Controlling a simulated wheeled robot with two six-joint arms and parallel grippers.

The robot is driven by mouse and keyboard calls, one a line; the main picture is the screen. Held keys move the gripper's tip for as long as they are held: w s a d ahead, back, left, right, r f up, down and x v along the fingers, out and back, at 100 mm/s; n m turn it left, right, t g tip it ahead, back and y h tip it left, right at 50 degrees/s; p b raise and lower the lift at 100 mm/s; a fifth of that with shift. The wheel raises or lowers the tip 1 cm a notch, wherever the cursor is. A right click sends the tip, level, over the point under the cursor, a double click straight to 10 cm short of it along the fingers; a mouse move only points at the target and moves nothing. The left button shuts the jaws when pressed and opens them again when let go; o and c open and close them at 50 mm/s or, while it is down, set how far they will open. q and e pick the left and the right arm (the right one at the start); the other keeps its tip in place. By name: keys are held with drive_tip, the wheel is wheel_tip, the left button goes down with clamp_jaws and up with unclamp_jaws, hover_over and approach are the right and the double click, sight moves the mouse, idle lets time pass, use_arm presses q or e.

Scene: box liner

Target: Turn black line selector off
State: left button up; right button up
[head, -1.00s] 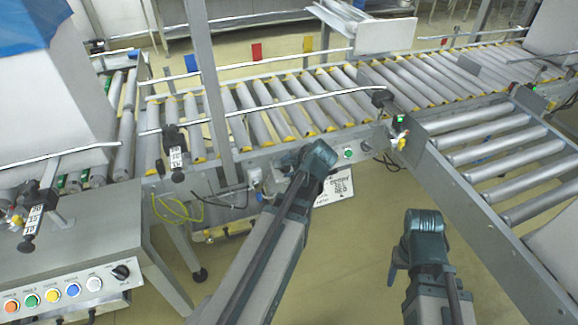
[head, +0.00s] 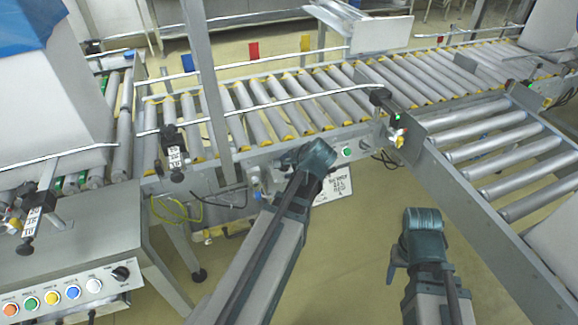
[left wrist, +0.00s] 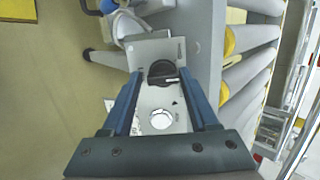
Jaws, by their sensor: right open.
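In the left wrist view, a black selector knob (left wrist: 162,72) sits on a grey metal panel plate (left wrist: 176,48), with a round white button (left wrist: 160,119) beside it. My left gripper (left wrist: 159,78) is open. Its two blue fingers straddle the plate, with the knob between the fingertips; I cannot tell whether they touch it. In the head view, my left arm's wrist is in front of the conveyor frame and hides its gripper. A green button (head: 347,152) and a black selector (head: 364,145) show right of that wrist. My right gripper (head: 391,270) is open, low and apart from the conveyor, mostly hidden by its wrist.
A roller conveyor (head: 290,108) runs across the back, and another roller section (head: 490,145) branches off on the right. A second control panel (head: 75,287) with several coloured buttons and a black selector is at lower left. Cables hang under the conveyor. The floor between the arms is clear.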

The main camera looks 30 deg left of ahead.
use_arm(q)
drive_tip(key=p+v, duration=0.9)
drive_tip(key=v, duration=0.4)
drive_tip(key=shift+s+d, duration=0.2)
drive_tip(key=shift+s, duration=0.05)
